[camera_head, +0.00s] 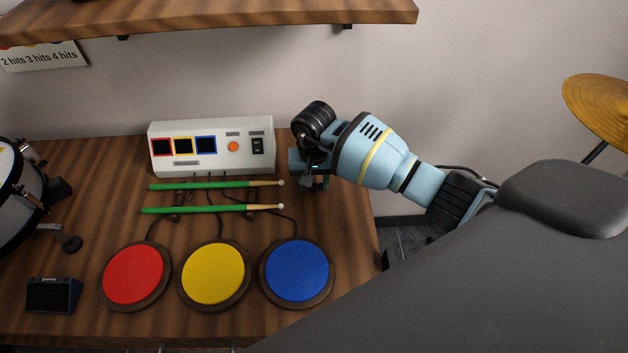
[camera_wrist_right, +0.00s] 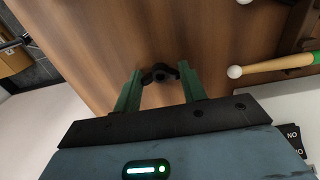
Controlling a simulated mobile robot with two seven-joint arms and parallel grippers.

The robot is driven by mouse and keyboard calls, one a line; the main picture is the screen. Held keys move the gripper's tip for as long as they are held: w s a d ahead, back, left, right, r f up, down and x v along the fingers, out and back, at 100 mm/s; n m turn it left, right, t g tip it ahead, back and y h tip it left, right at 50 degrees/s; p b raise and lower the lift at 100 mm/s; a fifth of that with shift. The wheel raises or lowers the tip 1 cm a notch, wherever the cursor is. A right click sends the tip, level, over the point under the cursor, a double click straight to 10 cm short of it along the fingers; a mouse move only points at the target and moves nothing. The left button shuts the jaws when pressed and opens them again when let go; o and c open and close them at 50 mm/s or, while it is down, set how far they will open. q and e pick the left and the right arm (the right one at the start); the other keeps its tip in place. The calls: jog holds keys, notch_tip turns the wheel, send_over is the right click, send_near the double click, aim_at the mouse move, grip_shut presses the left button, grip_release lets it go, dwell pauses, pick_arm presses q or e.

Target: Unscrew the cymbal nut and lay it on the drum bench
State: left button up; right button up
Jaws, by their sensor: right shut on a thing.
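The cymbal nut (camera_wrist_right: 160,73), a small black wing nut, sits between the two green fingertips of my right gripper (camera_wrist_right: 160,82) in the wrist view. The gripper is shut on it. In the head view my right gripper (camera_head: 317,183) is over the back right of the wooden drum bench (camera_head: 345,235), right of the drumstick tips. The nut is hard to make out there, and I cannot tell whether it touches the wood. The golden cymbal (camera_head: 600,105) is at the far right, partly cut off, on a dark stand. My left gripper is not in view.
Two green drumsticks (camera_head: 200,186) lie left of the gripper, before a white control box (camera_head: 212,146). Red, yellow and blue pads (camera_head: 297,270) line the front. A drum (camera_head: 18,190) stands at the left. A shelf (camera_head: 210,18) hangs above. Wood right of the blue pad is bare.

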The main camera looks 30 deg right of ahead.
jog(key=shift+f, duration=0.1)
jog(key=shift+f, duration=0.15)
jog(key=o, duration=1.1)
jog(key=shift+r, duration=6.3)
jog(key=shift+f, duration=0.1)
